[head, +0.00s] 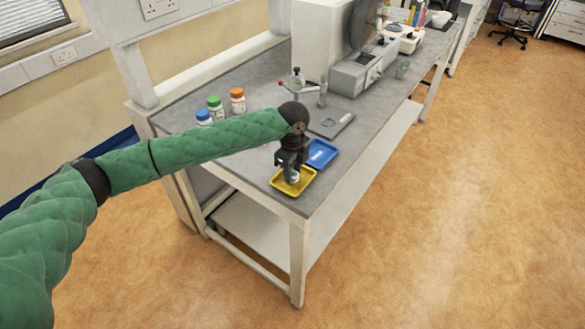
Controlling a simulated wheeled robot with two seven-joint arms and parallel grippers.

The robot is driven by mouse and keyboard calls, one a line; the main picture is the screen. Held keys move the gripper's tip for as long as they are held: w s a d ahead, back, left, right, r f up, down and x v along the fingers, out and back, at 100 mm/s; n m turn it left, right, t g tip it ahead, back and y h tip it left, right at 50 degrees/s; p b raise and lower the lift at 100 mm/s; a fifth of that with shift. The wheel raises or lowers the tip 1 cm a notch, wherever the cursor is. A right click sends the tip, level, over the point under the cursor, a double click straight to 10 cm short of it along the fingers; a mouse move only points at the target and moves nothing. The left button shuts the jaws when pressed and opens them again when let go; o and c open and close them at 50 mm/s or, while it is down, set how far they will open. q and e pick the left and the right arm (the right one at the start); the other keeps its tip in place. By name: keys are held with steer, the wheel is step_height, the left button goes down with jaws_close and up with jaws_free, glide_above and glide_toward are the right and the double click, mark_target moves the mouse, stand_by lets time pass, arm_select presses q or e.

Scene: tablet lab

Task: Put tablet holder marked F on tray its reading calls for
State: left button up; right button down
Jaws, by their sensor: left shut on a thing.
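My left gripper (291,174) points down over the yellow tray (278,184), near the front corner of the bench. It is shut on a small pale thing, taken to be the tablet holder (293,178), which is mostly hidden by the fingers. I cannot read a letter on it, nor tell whether it touches the tray. The blue tray (325,148) lies just behind and to the right of the yellow one, with a small white label on it. No reading is legible. My right gripper is not in view.
Bottles with blue (203,115), green (214,102) and orange (238,93) caps stand at the bench's left. A flat grey device (331,125) and a stand with red-tipped arms (296,84) are behind the gripper. A large white machine (317,40) stands further back.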

arm_select(q)
steer(key=shift+f, duration=0.15)
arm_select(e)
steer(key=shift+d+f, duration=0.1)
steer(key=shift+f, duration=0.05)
arm_select(q)
steer(key=shift+f, duration=0.1)
steer(key=o, duration=1)
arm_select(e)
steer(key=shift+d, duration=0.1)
arm_select(q)
steer(key=shift+r, duration=0.4)
step_height(320, 180, up, 12)
steer(key=b, duration=0.4)
steer(key=shift+f, duration=0.25)
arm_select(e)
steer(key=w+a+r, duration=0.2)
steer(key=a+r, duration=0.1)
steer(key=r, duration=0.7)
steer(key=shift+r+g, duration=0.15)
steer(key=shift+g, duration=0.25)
